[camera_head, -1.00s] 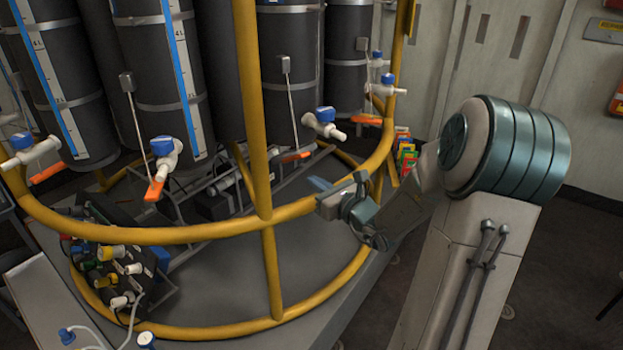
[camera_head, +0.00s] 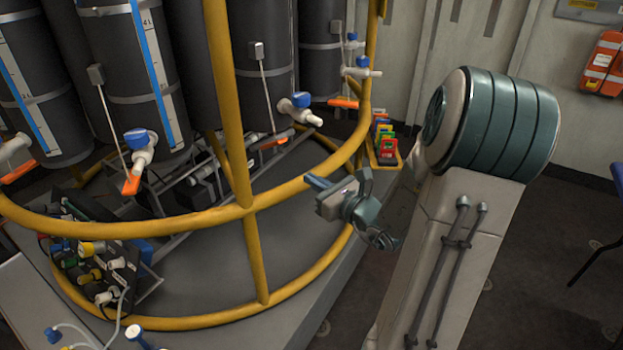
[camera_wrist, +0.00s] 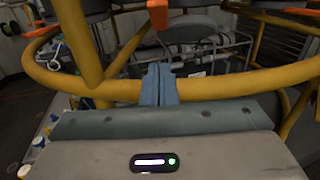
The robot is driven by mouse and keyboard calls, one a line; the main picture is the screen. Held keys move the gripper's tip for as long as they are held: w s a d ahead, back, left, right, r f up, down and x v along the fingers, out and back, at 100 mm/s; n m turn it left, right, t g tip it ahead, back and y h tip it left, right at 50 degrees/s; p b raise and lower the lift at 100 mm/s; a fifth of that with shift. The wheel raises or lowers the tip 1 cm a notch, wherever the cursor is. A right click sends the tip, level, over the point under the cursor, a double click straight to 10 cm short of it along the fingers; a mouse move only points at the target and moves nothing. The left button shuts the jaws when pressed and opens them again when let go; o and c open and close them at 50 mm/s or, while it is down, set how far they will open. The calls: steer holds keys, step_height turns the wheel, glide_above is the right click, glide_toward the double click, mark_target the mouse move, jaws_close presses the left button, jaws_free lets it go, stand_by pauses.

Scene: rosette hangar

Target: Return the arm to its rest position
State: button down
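My gripper (camera_head: 318,183) is in the middle of the head view, beside the yellow ring rail of the rosette (camera_head: 130,228). It points left toward the rail; whether it touches cannot be told. In the wrist view, the two blue-grey fingers of my gripper (camera_wrist: 159,84) are together with no visible gap and nothing between them. The yellow rail (camera_wrist: 215,88) passes just behind the fingertips. My arm folds back from the gripper to the large shoulder joint at the right of the head view.
Dark bottles (camera_head: 150,70) with blue-capped valves and orange levers stand inside the yellow frame. An orange lever (camera_wrist: 158,14) shows above the fingers. Coloured cards (camera_head: 384,140) sit behind the frame. A blue chair (camera_head: 610,215) is at the far right. Floor between is clear.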

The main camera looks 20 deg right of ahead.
stand_by(0.3)
steer(key=s+a+r+n+g+y+p, duration=0.25)
steer(key=s+a+n+g, duration=0.3)
steer(key=a+n, duration=0.35)
steer(key=s+a+r+n+g+y+p, duration=0.1)
steer(key=s+a+n+g+y+p, duration=0.15)
steer(key=s+a+n+g, duration=0.45)
steer(key=s+a+r+n+g+h+p, duration=0.2)
steer(key=s+a+n+g+h+p, duration=0.25)
steer(key=n, duration=0.45)
steer(key=s+d+r+n+t+h+p, duration=0.2)
steer(key=s+d+r+n+h, duration=0.1)
steer(key=d+r+n+h, duration=0.3)
steer(key=shift+s+d+r+n+t, duration=0.25)
steer(key=shift+d+n+t, duration=0.2)
steer(key=shift+d, duration=0.3)
